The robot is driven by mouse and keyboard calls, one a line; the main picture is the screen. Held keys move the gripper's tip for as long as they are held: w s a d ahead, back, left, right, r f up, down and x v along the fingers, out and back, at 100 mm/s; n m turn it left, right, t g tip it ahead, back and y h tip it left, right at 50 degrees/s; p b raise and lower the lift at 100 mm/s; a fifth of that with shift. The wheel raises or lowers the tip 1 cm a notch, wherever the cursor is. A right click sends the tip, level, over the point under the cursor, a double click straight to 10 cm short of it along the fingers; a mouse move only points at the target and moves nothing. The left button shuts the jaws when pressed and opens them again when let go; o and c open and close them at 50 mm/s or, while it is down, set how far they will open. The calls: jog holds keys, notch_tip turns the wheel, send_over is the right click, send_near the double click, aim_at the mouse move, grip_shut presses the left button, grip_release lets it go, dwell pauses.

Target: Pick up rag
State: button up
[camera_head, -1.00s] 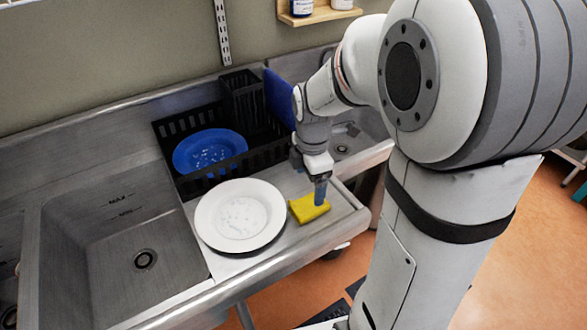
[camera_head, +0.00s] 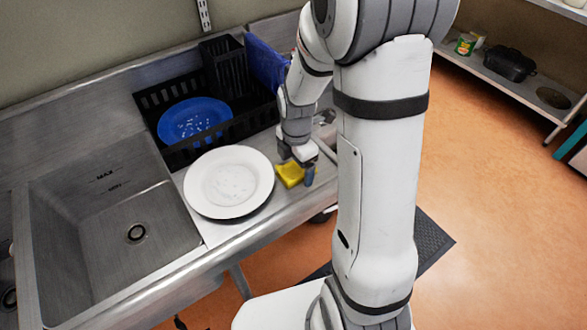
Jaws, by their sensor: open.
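A small yellow block-like piece (camera_head: 290,175), like a folded rag or a sponge, lies on the metal counter just right of the white plate (camera_head: 229,209). A blue, cloth-like sheet (camera_head: 266,64) stands or hangs at the right end of the dish rack. My gripper (camera_head: 303,172) points down at the yellow piece. One blue fingertip shows low at its right side; I cannot tell whether it touches. The other fingertip is not clearly seen. The gripper is open, and its body covers the back right part of the yellow piece.
The black dish rack (camera_head: 154,108) holds a blue plate (camera_head: 195,120) behind the white plate. A deep sink (camera_head: 95,235) lies to the left. The counter's raised front edge is close to my gripper. A shelf (camera_head: 510,80) stands far right, across open floor.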

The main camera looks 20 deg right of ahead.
jog(key=shift+c, duration=0.6)
jog(key=c, duration=1)
jog(key=shift+r, duration=0.1)
